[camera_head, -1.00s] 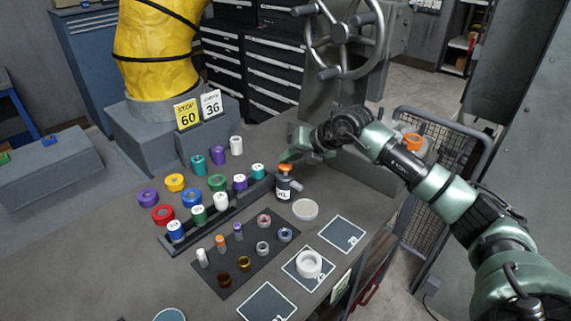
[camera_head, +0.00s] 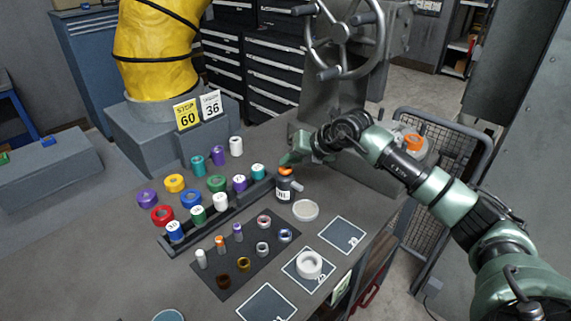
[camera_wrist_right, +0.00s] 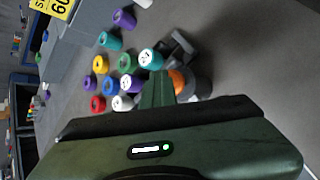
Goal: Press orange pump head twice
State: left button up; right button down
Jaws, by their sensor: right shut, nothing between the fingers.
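The dark pump bottle (camera_head: 284,190) with a white label stands upright on the table, behind the pale round dish. Its orange pump head (camera_head: 285,171) is on top; it also shows in the right wrist view (camera_wrist_right: 178,82), partly hidden by my fingers. My right gripper (camera_head: 287,161) is shut and empty, with its fingertips at the pump head, just above or touching it; I cannot tell which. In the right wrist view the closed fingers (camera_wrist_right: 158,88) overlap the left side of the orange head. My left gripper is not in view.
A black rack (camera_head: 222,215) with several coloured jars stands left of the bottle. A pale round dish (camera_head: 305,210) lies close in front of it. A dark mat (camera_head: 262,266) with small vials and rings, and outlined squares, lie nearer. A handwheel machine (camera_head: 338,100) stands behind.

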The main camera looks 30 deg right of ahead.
jog(key=shift+f, duration=0.1)
jog(key=shift+r+p, duration=0.9)
jog(key=shift+r, duration=0.55)
jog(key=shift+r, duration=0.15)
jog(key=shift+r+p, duration=1.6)
jog(key=shift+r, duration=0.8)
notch_tip(320, 180, up, 4)
jog(key=p, duration=0.8)
send_over(288, 169)
jog(key=shift+s+f, duration=0.1)
jog(key=shift+s, duration=0.05)
